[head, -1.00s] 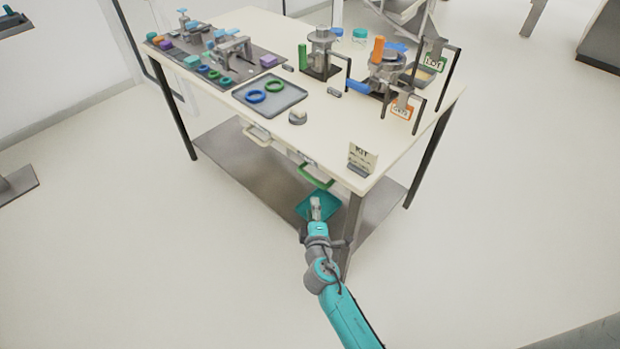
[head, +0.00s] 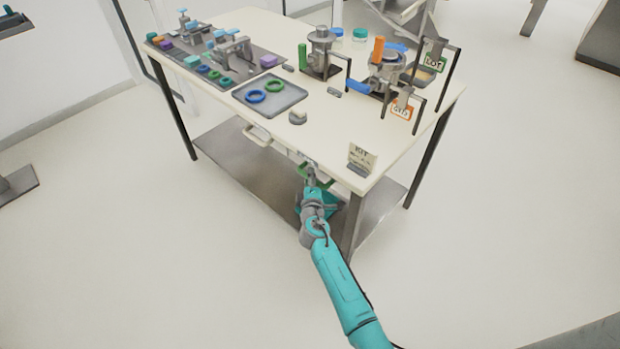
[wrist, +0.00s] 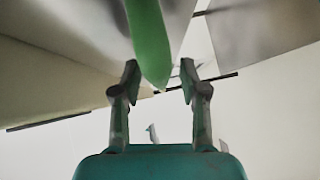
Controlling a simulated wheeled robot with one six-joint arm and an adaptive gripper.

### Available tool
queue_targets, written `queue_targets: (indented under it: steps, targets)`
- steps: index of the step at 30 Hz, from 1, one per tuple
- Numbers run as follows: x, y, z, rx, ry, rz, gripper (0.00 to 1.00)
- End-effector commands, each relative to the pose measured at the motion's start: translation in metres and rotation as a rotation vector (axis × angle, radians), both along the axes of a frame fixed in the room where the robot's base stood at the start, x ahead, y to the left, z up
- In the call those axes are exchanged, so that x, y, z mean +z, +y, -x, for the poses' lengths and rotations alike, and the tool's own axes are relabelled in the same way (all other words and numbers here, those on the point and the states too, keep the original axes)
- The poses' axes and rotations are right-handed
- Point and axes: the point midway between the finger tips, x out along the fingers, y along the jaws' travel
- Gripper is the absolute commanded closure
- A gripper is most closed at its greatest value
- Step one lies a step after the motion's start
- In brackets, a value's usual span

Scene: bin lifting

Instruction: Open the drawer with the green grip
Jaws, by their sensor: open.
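The green grip (head: 325,183) is on a drawer front under the table's near edge, and my gripper (head: 310,170) partly hides it in the head view. In the wrist view the green grip (wrist: 150,45) runs down between the two fingers of my gripper (wrist: 159,80). The fingers are open, with a gap on each side of the grip; the grip is nearer the left finger. The drawer front itself is mostly hidden behind my arm in the head view.
A second drawer with a cream grip (head: 258,136) is to the left. A KIT sign (head: 362,157) stands at the tabletop's near corner, above a table leg (head: 352,225).

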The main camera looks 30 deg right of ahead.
Motion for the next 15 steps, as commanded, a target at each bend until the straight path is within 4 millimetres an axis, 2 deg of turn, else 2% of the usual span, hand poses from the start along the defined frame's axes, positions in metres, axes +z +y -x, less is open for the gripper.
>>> queue_targets:
  steps: [10, 11, 15]
  targets:
    - [-0.0007, -0.0022, -0.0040, 0.000, 0.000, -0.001, 0.57]
    - [-0.0007, -0.0022, -0.0040, 0.000, 0.000, -0.001, 0.59]
    - [-0.0006, -0.0021, -0.0039, 0.000, 0.000, -0.001, 0.94]
